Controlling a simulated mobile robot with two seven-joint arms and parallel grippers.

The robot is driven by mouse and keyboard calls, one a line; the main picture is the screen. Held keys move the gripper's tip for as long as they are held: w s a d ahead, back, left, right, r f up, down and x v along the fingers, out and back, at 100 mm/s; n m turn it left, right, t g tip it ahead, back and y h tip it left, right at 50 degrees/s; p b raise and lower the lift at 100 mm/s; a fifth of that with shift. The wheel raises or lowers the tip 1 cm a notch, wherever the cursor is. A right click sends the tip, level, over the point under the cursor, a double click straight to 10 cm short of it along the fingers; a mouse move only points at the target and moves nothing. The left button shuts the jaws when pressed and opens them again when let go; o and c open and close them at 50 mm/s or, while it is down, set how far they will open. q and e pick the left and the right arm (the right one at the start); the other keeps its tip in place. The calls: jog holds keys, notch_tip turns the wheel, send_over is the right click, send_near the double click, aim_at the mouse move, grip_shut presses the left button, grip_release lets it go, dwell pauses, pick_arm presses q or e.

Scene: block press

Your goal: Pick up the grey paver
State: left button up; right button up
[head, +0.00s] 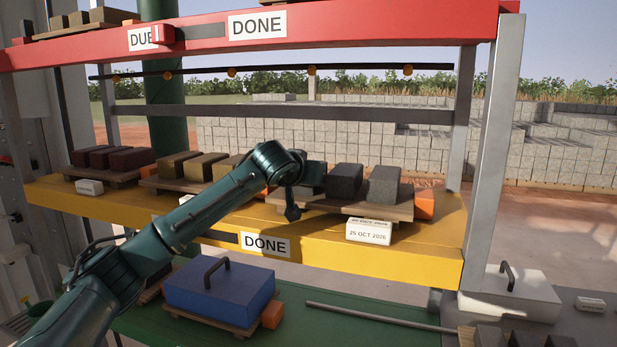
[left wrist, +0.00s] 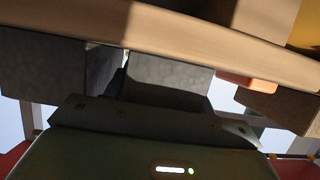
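Several grey pavers lie on a wooden board (head: 345,206) on the yellow shelf. The middle paver (head: 344,180) and the right paver (head: 383,185) show clearly. A darker, leftmost paver (head: 313,177) is partly hidden by my left gripper (head: 297,188), which is at its left side. In the left wrist view, a grey paver (left wrist: 168,78) is straight ahead, close to the gripper body, with another grey block (left wrist: 45,75) beside it. The fingertips are hidden or too dark to read, so I cannot tell whether they touch or grip the paver. My right gripper is not in view.
Boards of dark red pavers (head: 130,158) and tan pavers (head: 207,166) stand left on the same shelf. A red shelf beam (head: 360,20) spans above. A blue handled block (head: 220,292) lies below. A metal upright (head: 490,170) stands right.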

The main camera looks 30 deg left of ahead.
pick_arm(q)
jog(key=c, duration=0.9)
jog(key=shift+r, duration=0.2)
jog(key=shift+c, duration=0.6)
jog(key=shift+r, duration=0.1)
